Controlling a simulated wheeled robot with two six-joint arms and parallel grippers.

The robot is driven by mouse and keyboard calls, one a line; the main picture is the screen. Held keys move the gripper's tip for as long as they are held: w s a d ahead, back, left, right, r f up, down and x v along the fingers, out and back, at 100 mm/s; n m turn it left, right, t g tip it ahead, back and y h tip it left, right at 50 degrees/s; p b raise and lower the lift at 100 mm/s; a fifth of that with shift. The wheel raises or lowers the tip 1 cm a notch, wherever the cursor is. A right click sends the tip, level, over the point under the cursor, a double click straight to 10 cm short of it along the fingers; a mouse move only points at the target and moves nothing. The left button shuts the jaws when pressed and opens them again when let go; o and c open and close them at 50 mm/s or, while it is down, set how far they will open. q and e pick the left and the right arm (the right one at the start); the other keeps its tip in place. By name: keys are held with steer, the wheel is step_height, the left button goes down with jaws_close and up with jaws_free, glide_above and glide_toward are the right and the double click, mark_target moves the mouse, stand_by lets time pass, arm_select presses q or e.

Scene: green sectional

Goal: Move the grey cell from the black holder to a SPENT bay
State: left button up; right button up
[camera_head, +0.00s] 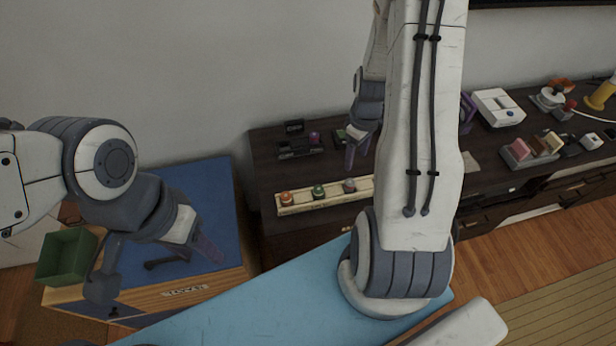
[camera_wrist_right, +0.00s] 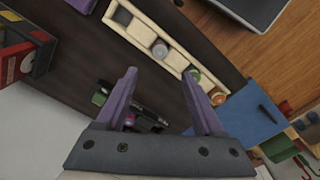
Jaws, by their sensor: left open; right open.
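A black holder (camera_head: 300,148) stands on the dark cabinet, with a small purple piece (camera_head: 314,138) at its right end. In the right wrist view the black holder (camera_wrist_right: 148,115) lies between and beyond the fingers, partly hidden. I cannot make out a grey cell in it. An empty square bay (camera_wrist_right: 122,15) shows at one end. No SPENT label is readable. My right gripper (camera_head: 356,150) is open, above the cabinet. My left gripper (camera_head: 165,262) is open over the blue-topped table.
A light-blue surface (camera_head: 265,300) lies in front. A white device (camera_head: 498,107) and a pink block holder (camera_head: 530,150) sit on the cabinet's right. My right arm hides the cabinet's middle.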

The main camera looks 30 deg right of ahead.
steer(key=a+r+n, duration=0.1)
steer(key=a+r, duration=0.4)
steer(key=a, duration=0.3)
steer(key=a+r, duration=0.5)
steer(key=a, duration=0.4)
steer(key=s+a+r+n, duration=0.1)
steer(key=s+a+r, duration=0.3)
steer(key=s+a, duration=0.3)
steer(key=s+a+r+n+y, duration=0.1)
steer(key=s+a+r, duration=0.3)
steer(key=s+a, duration=0.3)
steer(key=shift+s+r, duration=0.3)
steer(key=shift+s, duration=0.85)
